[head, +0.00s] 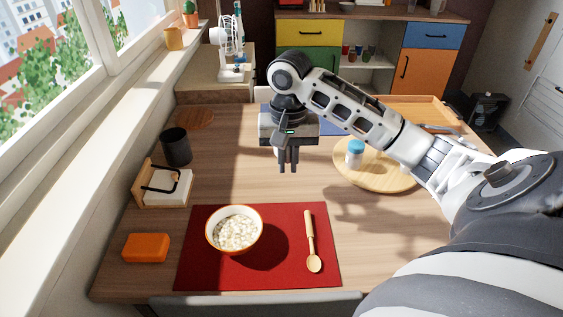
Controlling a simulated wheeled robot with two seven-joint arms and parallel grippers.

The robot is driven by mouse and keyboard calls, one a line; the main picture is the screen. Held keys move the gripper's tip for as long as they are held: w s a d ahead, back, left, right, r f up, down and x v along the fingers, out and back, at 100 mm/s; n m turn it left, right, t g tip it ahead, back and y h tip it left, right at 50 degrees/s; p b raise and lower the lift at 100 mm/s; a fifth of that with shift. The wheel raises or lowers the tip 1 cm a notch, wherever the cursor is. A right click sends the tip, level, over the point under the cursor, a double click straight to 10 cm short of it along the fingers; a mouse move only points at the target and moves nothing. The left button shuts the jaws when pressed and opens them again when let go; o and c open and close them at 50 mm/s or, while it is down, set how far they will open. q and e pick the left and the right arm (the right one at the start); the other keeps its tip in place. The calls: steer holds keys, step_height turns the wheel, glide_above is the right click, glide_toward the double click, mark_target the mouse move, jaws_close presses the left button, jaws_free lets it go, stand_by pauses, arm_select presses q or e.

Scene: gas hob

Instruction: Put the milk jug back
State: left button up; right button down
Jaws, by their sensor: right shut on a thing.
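My right gripper (288,160) hangs over the far middle of the wooden table, fingers pointing down. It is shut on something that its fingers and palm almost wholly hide. Only a small pale patch shows beside the fingers; this fits the milk jug, but its shape, handle and tilt cannot be made out. I cannot tell whether it touches the table. A round wooden board (375,178) lies to the right of the gripper, with a white jar with a blue lid (355,153) on it. My left gripper is not in view.
A red placemat (200,270) in front bears a bowl of white food (236,230) and a wooden spoon (311,240). A black cup (176,147), a napkin holder (150,190) and an orange box (147,247) stand left. A wooden tray (430,102) is far right. The table's middle is clear.

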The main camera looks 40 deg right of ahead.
steer(key=w+d+f, duration=0.2)
steer(key=w, duration=0.1)
steer(key=w+d+f, duration=0.1)
steer(key=w, duration=0.1)
steer(key=shift+w+d+f, duration=0.15)
steer(key=shift+d, duration=0.2)
steer(key=w+f, duration=0.1)
steer(key=d+f, duration=0.1)
steer(key=w+d+f+b, duration=0.1)
steer(key=f, duration=0.1)
steer(key=shift+w, duration=0.35)
steer(key=shift+w+d+f, duration=0.3)
steer(key=shift+w+f, duration=0.1)
steer(key=shift+f, duration=0.25)
steer(key=shift+f+b, duration=0.3)
steer(key=shift+f, duration=1.15)
steer(key=shift+f, duration=0.15)
steer(key=c, duration=1.5)
jaws_free()
step_height(320, 180, up, 12)
steer(key=shift+r+p, duration=0.15)
steer(key=shift+p, duration=0.4)
